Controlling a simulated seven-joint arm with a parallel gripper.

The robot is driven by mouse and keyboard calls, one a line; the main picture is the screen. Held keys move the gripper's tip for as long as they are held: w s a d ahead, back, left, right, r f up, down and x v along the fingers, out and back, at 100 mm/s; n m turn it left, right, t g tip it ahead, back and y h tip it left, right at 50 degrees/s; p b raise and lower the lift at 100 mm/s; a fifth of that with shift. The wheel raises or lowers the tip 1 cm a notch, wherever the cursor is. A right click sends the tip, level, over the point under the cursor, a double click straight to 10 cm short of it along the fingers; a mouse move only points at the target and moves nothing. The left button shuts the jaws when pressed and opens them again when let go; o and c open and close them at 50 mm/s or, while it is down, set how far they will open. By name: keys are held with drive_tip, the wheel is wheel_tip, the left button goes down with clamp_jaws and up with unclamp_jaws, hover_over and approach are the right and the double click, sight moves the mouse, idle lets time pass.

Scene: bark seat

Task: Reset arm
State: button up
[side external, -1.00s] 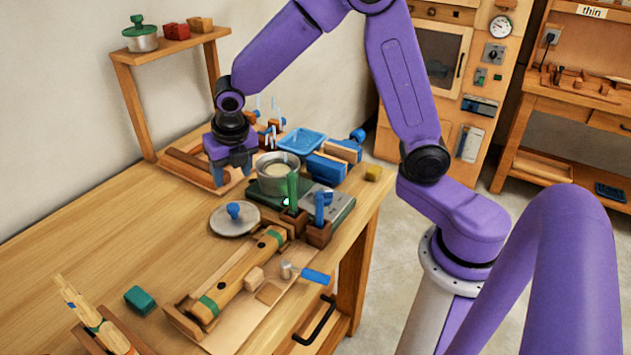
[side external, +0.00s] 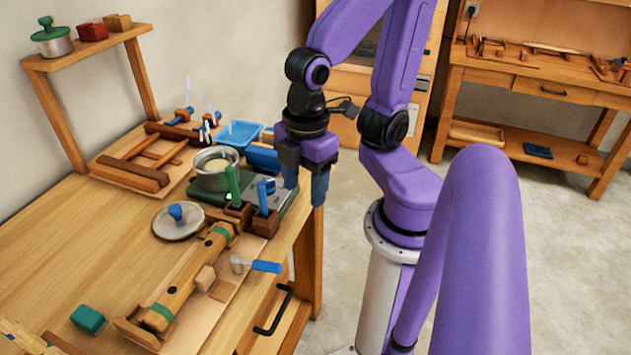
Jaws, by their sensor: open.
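My gripper (side external: 305,180) is open and empty, pointing down at the right edge of the wooden workbench (side external: 75,235). Its blue fingers hang beside the green-grey hot plate (side external: 285,198) and partly hide the blue block (side external: 262,157) behind it. My purple arm is folded, with the wrist close to the upper arm. No object is between the fingers.
A metal pot (side external: 214,178) stands on the hot plate. Tool holders with a green handle (side external: 233,185) and a blue handle (side external: 263,197) stand in front. Floor is clear at right.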

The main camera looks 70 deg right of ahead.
drive_tip(key=shift+s+d+m, duration=0.2)
drive_tip(key=shift+s+m, duration=0.1)
drive_tip(key=shift+s, duration=0.15)
drive_tip(key=shift+s+d+m, duration=0.15)
drive_tip(key=shift+s+m, duration=0.15)
drive_tip(key=shift+s, duration=0.15)
